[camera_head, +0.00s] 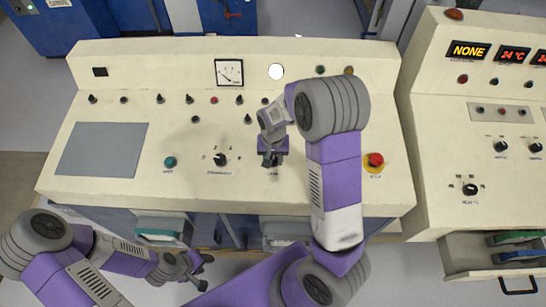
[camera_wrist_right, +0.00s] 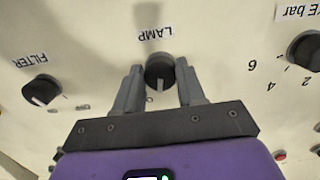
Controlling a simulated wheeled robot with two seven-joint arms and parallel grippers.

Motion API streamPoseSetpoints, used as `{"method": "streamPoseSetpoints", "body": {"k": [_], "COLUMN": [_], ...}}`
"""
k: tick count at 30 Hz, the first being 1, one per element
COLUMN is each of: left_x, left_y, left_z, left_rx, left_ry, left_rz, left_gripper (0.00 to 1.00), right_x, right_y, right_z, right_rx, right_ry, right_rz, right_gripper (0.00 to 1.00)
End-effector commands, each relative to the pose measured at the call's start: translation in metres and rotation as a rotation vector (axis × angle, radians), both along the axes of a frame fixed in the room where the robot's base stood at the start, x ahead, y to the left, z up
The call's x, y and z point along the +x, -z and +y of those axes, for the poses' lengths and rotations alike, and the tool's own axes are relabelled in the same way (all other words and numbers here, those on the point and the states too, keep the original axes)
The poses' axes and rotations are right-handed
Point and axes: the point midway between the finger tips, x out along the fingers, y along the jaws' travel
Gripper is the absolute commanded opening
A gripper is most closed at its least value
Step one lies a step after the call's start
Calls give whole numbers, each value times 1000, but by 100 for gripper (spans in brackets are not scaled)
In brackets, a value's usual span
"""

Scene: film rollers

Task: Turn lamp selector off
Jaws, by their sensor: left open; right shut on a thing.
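The lamp selector (camera_wrist_right: 160,70) is a round black knob under a LAMP label (camera_wrist_right: 155,33) in the right wrist view. A small light mark shows on its lower part, and a "0" is printed just below it. My right gripper (camera_wrist_right: 159,72) has one finger on each side of the knob and is shut on it. In the head view my right gripper (camera_head: 271,160) is at the lower middle of the cream console and hides the selector. My left gripper (camera_head: 200,272) is open and empty, low in front of the console.
A FILTER knob (camera_wrist_right: 42,90) and a knob with a numbered scale (camera_wrist_right: 305,50) flank the lamp selector. On the console (camera_head: 110,205) are a red button (camera_head: 375,160), a teal button (camera_head: 170,162) and a black knob (camera_head: 220,159). A second console (camera_head: 430,150) stands at the right.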

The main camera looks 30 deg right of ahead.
Motion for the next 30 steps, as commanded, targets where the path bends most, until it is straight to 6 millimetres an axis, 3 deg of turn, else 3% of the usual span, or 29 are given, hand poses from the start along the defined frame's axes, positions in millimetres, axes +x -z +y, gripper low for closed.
{"method": "streamPoseSetpoints", "body": {"k": [18,30], "left_x": [0,0], "left_y": [0,0], "left_z": [0,0], "left_rx": [0,0], "left_ry": [0,0], "left_rz": [0,0], "left_gripper": [43,43], "right_x": [0,1], "right_y": [-1,-1], "right_z": [-1,-1], "right_rx": [-46,-62], "right_ry": [-544,-722], "right_rz": [27,34], "right_gripper": [9,9]}}
